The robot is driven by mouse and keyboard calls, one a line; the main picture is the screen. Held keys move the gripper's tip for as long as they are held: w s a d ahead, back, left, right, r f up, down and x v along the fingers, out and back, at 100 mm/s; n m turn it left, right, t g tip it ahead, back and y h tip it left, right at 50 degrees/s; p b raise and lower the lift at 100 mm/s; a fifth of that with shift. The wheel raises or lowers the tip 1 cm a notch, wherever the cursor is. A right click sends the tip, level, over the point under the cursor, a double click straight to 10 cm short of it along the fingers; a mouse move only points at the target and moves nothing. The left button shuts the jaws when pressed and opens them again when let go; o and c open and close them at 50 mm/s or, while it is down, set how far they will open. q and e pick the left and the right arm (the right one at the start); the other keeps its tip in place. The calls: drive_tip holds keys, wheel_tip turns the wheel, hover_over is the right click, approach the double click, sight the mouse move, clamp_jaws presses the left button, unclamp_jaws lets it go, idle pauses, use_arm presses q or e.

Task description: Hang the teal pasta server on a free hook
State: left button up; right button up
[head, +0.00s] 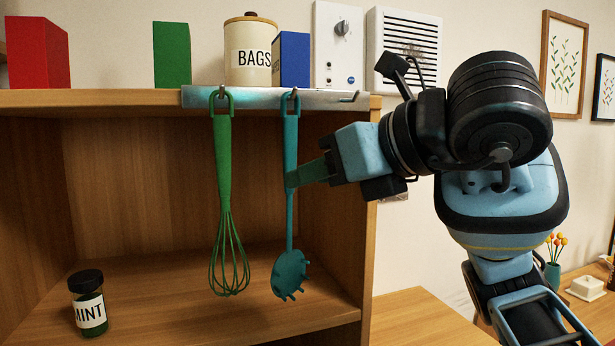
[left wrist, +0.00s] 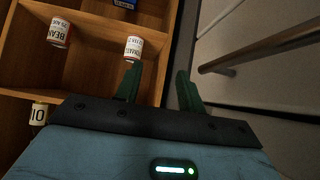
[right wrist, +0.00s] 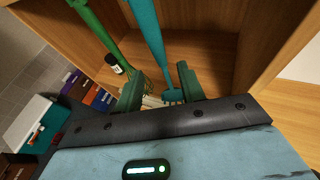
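The teal pasta server (head: 290,235) hangs upright, head down, with its top loop at the middle hook (head: 293,95) of the metal rail. My right gripper (head: 300,178) is beside its handle, below the loop. In the right wrist view the gripper (right wrist: 160,90) is open with a clear gap between its fingers, and the teal handle (right wrist: 147,30) runs down between them. A green whisk (head: 223,150) hangs on the left hook. The right hook (head: 349,98) is bare. My left gripper (left wrist: 158,88) is open and empty, and out of the head view.
The rail (head: 255,100) runs along the wooden shelf's (head: 90,98) top edge. A BAGS canister (head: 250,60) and red, green and blue boxes stand above. A mint jar (head: 88,302) stands on the lower board at left. Labelled cans (left wrist: 134,47) stand in compartments near my left gripper.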

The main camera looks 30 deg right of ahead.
drive_tip(key=v, duration=0.5)
drive_tip(key=shift+s, duration=0.15)
